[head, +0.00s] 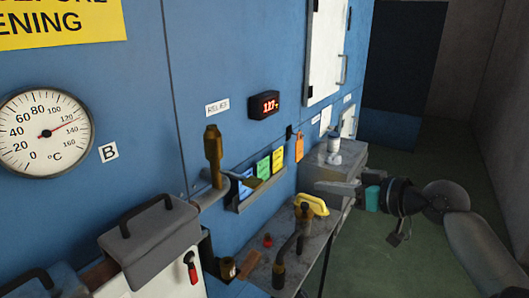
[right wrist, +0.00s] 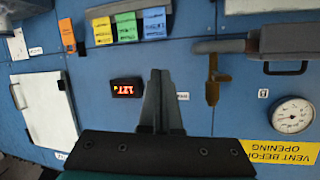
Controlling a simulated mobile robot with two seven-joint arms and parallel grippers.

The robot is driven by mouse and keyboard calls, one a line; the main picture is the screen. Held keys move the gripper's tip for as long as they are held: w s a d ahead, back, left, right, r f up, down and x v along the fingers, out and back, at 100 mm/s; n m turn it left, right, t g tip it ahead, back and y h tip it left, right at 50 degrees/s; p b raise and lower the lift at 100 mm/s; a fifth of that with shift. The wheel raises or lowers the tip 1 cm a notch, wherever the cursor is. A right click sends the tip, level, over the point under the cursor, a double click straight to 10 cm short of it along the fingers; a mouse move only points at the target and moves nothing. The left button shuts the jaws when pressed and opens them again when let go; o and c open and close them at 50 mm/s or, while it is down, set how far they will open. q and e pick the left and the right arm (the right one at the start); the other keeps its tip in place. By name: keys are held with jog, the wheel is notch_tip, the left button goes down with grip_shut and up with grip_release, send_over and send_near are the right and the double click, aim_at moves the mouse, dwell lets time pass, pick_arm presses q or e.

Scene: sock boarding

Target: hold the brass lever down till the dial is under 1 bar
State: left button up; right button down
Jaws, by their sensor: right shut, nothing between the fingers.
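The brass valve (head: 212,145) stands upright on a pipe on the blue wall below the RELIEF label (head: 217,107). The valve (right wrist: 213,80) also shows, upside down, in the right wrist view. A round white dial (head: 46,132) at the left is marked in °C, its needle near 120. No dial in bar can be made out. My right gripper (head: 338,187) is to the right of the lever, apart from it. In the right wrist view its fingers (right wrist: 160,75) are shut and empty. My left gripper is out of view.
A red digital display (head: 264,105) reads about 127. Coloured cards (head: 264,168) sit in a wall rack. Green floor lies open at the right.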

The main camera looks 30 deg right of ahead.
jog(key=s+a+r+n+y+p, duration=0.1)
jog(key=s+a+r+n+y, duration=0.2)
jog(key=a+r, duration=0.5)
notch_tip(320, 180, up, 3)
jog(key=shift+a+f+n, duration=0.15)
jog(key=shift+f+n, duration=0.05)
jog(key=shift+n, duration=0.5)
jog(key=shift+w, duration=0.1)
jog(key=p, duration=0.3)
send_near(239, 177)
jog(key=w+r, duration=0.4)
jog(key=shift+a+f, duration=0.2)
jog(key=shift+f, duration=0.85)
jog(key=shift+a+f, duration=0.2)
jog(key=shift+f, duration=0.85)
